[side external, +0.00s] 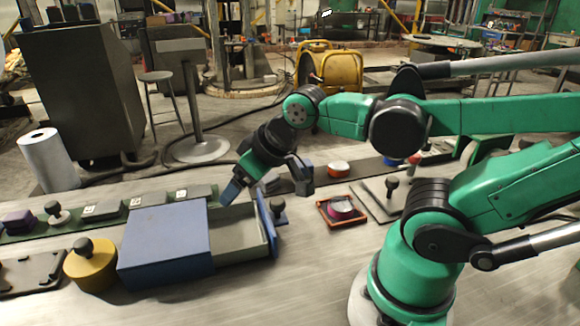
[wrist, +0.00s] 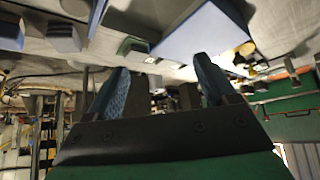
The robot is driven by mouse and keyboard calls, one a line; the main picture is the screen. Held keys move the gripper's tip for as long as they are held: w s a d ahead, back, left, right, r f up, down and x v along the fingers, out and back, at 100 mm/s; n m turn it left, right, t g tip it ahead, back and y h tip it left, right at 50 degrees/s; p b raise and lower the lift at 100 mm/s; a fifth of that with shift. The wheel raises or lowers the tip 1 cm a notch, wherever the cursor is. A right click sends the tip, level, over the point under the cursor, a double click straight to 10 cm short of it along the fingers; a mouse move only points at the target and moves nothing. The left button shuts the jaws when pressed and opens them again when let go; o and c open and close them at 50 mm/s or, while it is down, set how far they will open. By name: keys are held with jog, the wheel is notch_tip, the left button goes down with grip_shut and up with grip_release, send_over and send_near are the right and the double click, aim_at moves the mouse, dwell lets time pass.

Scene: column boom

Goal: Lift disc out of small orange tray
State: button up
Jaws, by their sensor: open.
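The small orange tray (side external: 322,206) is a dark square tray with an orange rim, on the table right of the open drawer in the side view. A round pink-purple disc (side external: 342,207) sits in it. My gripper (side external: 262,188) is above the open drawer, left of the tray and clearly apart from it. In the wrist view its two blue fingers (wrist: 160,78) are spread with nothing between them. I cannot make out the tray or disc in the wrist view.
A blue box (side external: 165,245) has its grey drawer (side external: 238,225) pulled out, with a blue front (side external: 267,228) between my gripper and the tray. A yellow knobbed pot (side external: 90,267) stands left. A grey plate with a black knob (side external: 390,195) lies right of the tray.

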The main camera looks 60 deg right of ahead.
jog(key=m+g, duration=0.7)
jog(key=m, duration=0.9)
send_over(342, 204)
jog(key=f, duration=0.7)
jog(key=shift+w+f, duration=0.2)
jog(key=shift+w, duration=0.15)
jog(key=shift+s+f+m, duration=0.15)
jog(key=shift+s+m, duration=0.1)
jog(key=shift+m, duration=0.25)
jog(key=shift+f, duration=2.75)
grip_shut()
